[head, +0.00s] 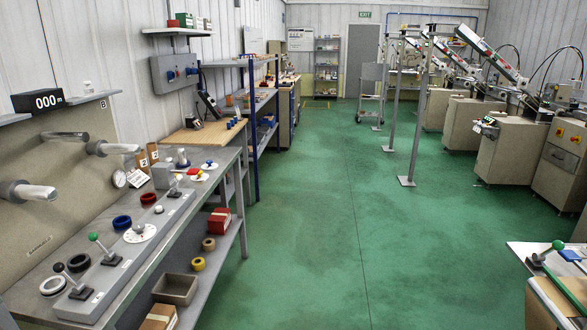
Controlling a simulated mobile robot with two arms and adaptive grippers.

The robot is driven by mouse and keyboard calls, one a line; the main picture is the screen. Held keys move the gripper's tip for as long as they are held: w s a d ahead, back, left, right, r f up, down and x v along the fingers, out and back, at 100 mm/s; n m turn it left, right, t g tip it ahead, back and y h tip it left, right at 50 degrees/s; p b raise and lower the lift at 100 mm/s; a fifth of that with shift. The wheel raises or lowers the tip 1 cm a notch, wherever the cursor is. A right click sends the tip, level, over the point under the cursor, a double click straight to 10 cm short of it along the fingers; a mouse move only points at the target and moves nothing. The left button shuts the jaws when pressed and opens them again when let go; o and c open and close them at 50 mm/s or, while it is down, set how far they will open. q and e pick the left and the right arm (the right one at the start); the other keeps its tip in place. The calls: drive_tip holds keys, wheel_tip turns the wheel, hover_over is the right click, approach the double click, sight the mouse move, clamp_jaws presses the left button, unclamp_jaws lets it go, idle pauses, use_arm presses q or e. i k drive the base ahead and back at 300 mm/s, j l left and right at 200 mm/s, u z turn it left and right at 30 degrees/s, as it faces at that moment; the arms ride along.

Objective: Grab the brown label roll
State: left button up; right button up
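A brown roll (208,244) stands on the lower shelf (226,243) of the workbench at the left, small in the head view. It is between a red box (219,220) behind it and a yellow roll (198,264) in front of it. It looks like a short ring with a dark centre hole, and any label print is too small to read. Neither of my grippers shows in this view.
The grey bench top (203,190) above the shelf holds levers, blue rings (122,222) and white rings. A grey open bin (175,288) and a cardboard box (160,317) share the lower shelf. The green floor (310,240) right of the bench is clear. Machines (510,150) line the right side.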

sight(208, 244)
drive_tip(key=i+z, duration=0.1)
drive_tip(key=i, duration=1.9)
